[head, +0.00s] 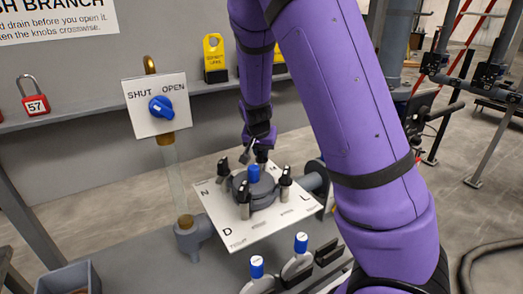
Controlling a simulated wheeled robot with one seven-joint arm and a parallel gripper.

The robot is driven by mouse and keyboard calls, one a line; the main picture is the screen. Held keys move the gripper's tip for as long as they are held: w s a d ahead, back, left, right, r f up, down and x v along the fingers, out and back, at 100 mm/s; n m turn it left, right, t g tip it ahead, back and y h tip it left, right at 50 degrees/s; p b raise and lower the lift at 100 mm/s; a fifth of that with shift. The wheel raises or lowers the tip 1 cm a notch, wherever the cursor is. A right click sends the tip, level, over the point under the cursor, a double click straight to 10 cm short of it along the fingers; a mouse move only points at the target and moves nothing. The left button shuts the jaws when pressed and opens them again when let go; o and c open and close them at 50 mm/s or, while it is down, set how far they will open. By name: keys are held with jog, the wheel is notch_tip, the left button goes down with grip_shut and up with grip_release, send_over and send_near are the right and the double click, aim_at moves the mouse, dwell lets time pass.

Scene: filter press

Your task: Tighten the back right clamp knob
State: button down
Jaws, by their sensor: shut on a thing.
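The filter housing (265,195) is a grey round body with a blue cap (253,173) on top, standing on a white lettered plate (238,238). Black clamp knobs stand around its lid: one at the back left (222,170), one at the front left (244,203) and one at the front right (286,180). My gripper (260,148) is behind the blue cap at the back right of the lid, pointing down. It is shut on the back right clamp knob (262,155), which is mostly hidden by the fingers.
A blue valve handle (161,106) sits on a SHUT/OPEN plate at the left. Two blue-topped valves (301,243) stand in front. A red padlock (36,104) and yellow tags (214,58) are on the back ledge. A grey bin (72,279) is at the front left.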

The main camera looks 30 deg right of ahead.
dwell(0.4)
jog(key=c, duration=1)
grip_release()
jog(key=shift+c, duration=0.2)
jog(key=shift+a+r, duration=0.1)
jog(key=v, duration=1)
jog(key=shift+r, duration=0.3)
